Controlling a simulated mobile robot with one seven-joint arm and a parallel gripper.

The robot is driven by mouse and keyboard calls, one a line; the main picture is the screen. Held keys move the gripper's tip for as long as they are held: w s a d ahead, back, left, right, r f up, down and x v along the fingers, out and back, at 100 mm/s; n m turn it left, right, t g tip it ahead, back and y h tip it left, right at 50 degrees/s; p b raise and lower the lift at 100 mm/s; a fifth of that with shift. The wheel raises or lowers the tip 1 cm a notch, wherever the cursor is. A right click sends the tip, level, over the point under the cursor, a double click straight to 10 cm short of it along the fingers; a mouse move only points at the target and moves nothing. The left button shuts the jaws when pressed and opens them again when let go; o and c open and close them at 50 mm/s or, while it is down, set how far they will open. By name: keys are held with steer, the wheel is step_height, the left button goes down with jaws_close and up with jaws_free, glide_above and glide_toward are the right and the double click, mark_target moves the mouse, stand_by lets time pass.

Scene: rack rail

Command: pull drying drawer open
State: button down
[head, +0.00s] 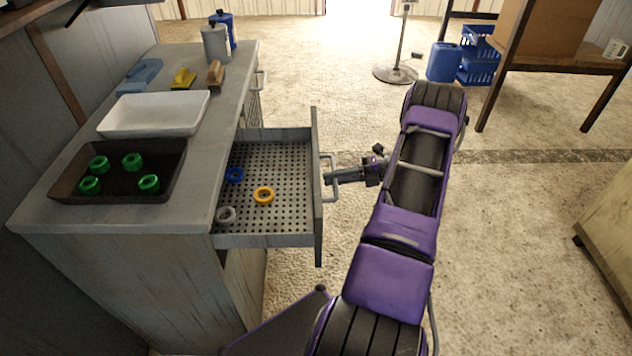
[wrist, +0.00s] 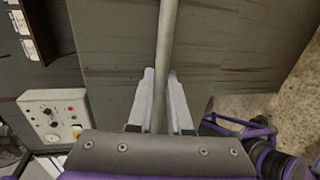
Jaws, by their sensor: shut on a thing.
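The drying drawer (head: 268,240) is pulled out from the grey cabinet, and its perforated floor shows in the head view. My gripper (head: 330,177) is at the drawer's front, shut on the bar handle (head: 327,160). In the wrist view the handle (wrist: 166,50) runs between the two fingers of my gripper (wrist: 161,80).
On the worktop (head: 205,150) stand a dark tray (head: 120,198) with several green rings and a white tray (head: 155,132). A control box (wrist: 57,115) shows in the wrist view. A table (head: 545,62) stands at the back right. Open floor lies right of my arm.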

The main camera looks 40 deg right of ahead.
steer(key=shift+s+d, duration=0.4)
steer(key=shift+d, duration=0.25)
steer(key=c, duration=0.8)
jaws_free()
steer(key=shift+c, duration=0.2)
steer(key=b+v, duration=0.1)
steer(key=v, duration=1.6)
steer(key=shift+d, duration=0.15)
steer(key=shift+r, duration=0.1)
